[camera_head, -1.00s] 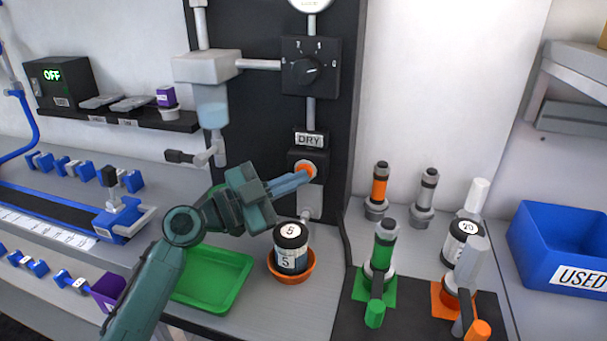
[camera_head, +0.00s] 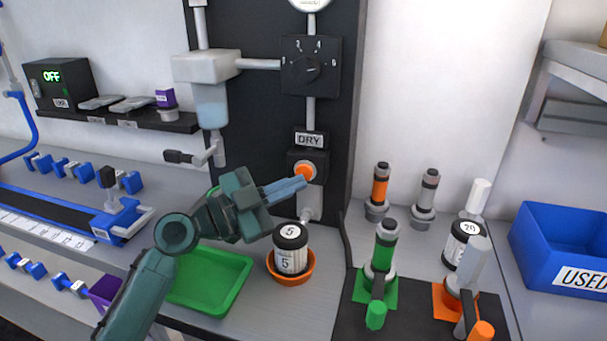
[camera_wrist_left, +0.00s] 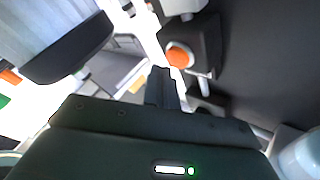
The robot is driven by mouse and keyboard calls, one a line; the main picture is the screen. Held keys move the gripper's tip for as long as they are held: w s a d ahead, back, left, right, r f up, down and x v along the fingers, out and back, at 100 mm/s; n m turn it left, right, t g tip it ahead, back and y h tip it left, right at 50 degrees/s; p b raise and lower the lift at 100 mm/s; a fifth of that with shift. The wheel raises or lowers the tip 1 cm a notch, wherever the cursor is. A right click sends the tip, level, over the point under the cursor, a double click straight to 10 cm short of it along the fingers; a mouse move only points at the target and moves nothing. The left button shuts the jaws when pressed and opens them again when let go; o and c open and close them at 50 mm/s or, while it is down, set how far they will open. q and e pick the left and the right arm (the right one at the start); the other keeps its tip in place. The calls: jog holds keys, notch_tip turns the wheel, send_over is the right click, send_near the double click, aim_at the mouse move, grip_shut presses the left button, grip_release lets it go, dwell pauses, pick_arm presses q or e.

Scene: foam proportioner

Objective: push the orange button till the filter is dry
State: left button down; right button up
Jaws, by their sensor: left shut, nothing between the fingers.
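The orange button (camera_head: 304,172) sits on a dark box under the DRY label (camera_head: 309,139) on the black panel. It also shows in the left wrist view (camera_wrist_left: 179,56), just beyond the fingertips. My left gripper (camera_head: 304,183) is shut and empty, its blue fingers pointing at the button from lower left. The tips are just below the button in the head view, and a small gap appears in the wrist view. A filter marked 5 (camera_head: 291,260) stands upright in an orange bowl (camera_head: 291,279) below the button. Whether it is dry cannot be told. My right gripper is not in view.
A green tray (camera_head: 247,264) lies beside the bowl. A dial (camera_head: 310,68) is above the button. Green and orange handled fittings (camera_head: 383,247) stand at right, near a blue USED bin (camera_head: 540,220).

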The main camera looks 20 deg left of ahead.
pick_arm(q)
jog(key=shift+s, duration=0.1)
jog(key=s+b, duration=0.1)
jog(key=s, duration=0.2)
jog(key=shift+s+f, duration=0.1)
jog(key=shift+s, duration=0.85)
